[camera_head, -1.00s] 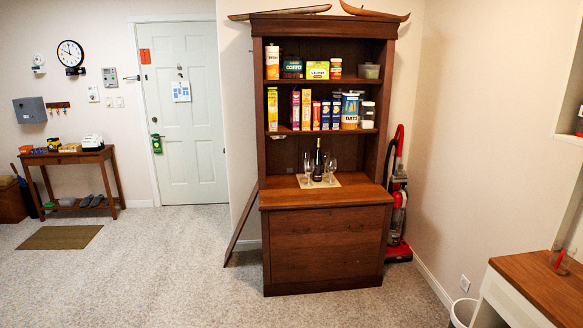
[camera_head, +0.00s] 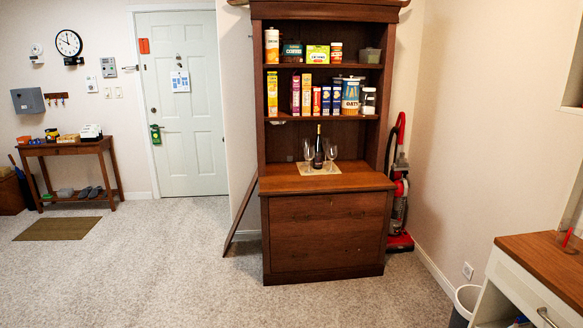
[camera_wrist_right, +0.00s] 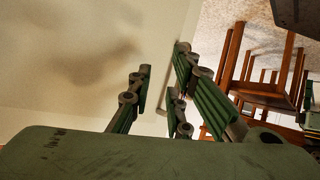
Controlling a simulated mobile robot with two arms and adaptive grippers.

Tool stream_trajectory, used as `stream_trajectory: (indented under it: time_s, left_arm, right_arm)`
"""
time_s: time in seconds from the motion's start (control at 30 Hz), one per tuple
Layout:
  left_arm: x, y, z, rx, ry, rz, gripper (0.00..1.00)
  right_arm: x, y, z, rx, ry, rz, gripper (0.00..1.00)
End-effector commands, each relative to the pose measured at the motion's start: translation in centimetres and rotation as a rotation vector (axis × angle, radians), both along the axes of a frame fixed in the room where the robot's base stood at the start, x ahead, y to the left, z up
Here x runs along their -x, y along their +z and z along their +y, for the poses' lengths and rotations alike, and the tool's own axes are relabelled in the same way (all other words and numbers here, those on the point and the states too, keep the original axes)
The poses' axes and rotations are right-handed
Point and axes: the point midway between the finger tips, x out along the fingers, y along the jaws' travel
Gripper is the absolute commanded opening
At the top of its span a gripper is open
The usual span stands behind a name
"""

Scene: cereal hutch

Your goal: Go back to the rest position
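My right gripper (camera_wrist_right: 163,100) shows in the right wrist view with its green fingers spread apart and nothing between them. Neither of my grippers shows in the head view. The wooden hutch (camera_head: 325,238) stands upright ahead, with cereal boxes and other packages on its two shelves. A dark bottle (camera_head: 319,148) and several glasses stand on a mat on its counter.
A red vacuum (camera_head: 399,200) stands right of the hutch. A wooden board (camera_head: 241,216) leans at its left. A side table (camera_head: 70,149) and doormat (camera_head: 58,228) are at left. A white cabinet (camera_head: 510,290) and bin (camera_head: 465,301) are at lower right. Carpet in front is clear.

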Motion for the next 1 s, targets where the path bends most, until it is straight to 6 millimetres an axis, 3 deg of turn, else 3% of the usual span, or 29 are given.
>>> stream_trajectory:
  time_s: [0.03,0.13,0.2,0.3,0.4,0.5,0.6,0.93,1.0]
  left_arm:
    - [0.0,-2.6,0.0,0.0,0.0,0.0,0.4]
    - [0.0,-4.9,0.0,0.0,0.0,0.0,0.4]
    - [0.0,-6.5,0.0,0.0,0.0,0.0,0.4]
    - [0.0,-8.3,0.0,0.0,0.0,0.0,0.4]
    - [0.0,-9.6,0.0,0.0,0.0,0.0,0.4]
    - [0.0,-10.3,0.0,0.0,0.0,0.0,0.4]
    - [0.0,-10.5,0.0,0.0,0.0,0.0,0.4]
    - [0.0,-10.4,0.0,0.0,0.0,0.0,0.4]
    - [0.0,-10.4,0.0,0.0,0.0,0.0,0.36]
  right_arm:
    - [0.2,-5.3,0.6,0.039,-0.089,0.061,0.18]
    - [1.9,-12.7,1.2,0.128,-0.249,0.223,0.18]
    - [4.1,-17.4,2.4,0.174,-0.344,0.356,0.18]
    - [7.9,-22.6,4.8,0.218,-0.439,0.548,0.18]
    - [11.4,-25.6,7.6,0.239,-0.49,0.708,0.18]
    - [14.0,-27.2,9.7,0.25,-0.514,0.822,0.18]
    - [15.4,-27.7,10.9,0.255,-0.521,0.883,0.18]
    - [15.9,-27.7,11.2,0.258,-0.523,0.902,0.18]
    - [15.9,-27.7,11.2,0.257,-0.523,0.901,0.18]
